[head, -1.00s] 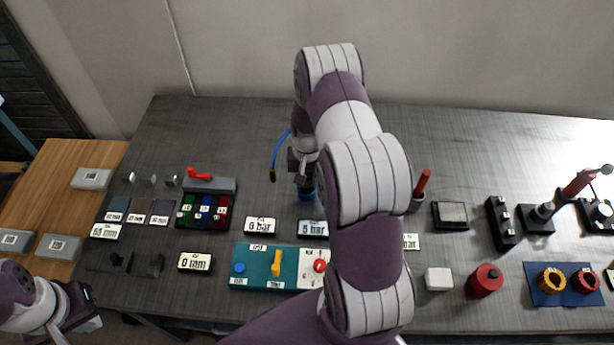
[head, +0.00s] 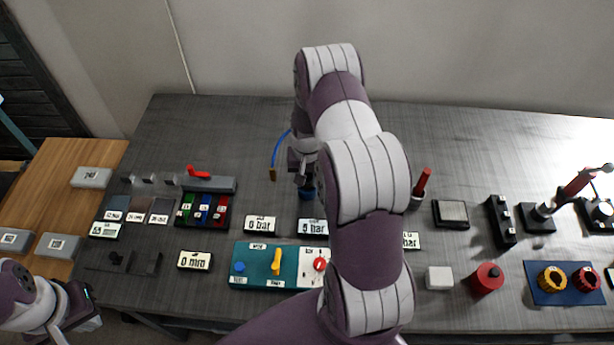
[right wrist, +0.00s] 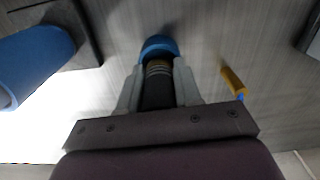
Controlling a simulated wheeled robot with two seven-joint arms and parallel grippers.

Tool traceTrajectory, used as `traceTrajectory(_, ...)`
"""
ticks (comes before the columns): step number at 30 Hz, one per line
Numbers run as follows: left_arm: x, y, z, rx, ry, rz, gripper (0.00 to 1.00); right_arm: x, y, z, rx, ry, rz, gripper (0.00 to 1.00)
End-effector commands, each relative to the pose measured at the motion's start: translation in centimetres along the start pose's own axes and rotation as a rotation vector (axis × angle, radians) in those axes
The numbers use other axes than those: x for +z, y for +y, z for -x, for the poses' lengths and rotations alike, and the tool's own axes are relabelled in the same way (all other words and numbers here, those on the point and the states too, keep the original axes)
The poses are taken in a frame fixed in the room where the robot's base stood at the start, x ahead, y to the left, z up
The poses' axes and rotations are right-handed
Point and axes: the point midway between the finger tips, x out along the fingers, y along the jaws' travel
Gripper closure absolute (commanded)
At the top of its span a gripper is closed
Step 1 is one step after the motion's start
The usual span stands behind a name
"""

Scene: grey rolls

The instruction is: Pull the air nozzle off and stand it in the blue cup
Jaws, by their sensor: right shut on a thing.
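My right gripper (right wrist: 158,85) is shut on the air nozzle (right wrist: 158,92), a dark cylinder with a brass-coloured collar, seen in the right wrist view. A blue hose (head: 277,148) with a brass end hangs free to the left. My left gripper (head: 84,318) is at the lower left, away from these; its jaws are unclear.
A teal panel (head: 252,268) with knobs lies in front of the cup. Label plates, including one reading 5 bar (head: 312,227), lie nearby. A red-handled tool (head: 422,182) stands to the right. A large blue shape (right wrist: 35,60) is at the wrist view's left. Grey table behind is clear.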

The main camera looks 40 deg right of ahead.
Motion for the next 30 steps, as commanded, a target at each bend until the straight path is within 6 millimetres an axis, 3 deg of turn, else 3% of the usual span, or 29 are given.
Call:
traceTrajectory(6,0.1,0.0,-0.6,0.0,0.0,0.0,1.0,0.0,0.0,-0.8,0.0,0.001,0.0,1.0)
traceTrajectory(18,-0.1,0.0,0.8,0.0,0.0,0.0,1.0,0.0,0.0,0.8,0.0,0.001,0.0,1.0)
traceTrajectory(30,-0.1,0.0,0.7,0.0,0.0,0.0,1.0,0.3,0.1,0.7,0.0,0.0,0.036,1.0)
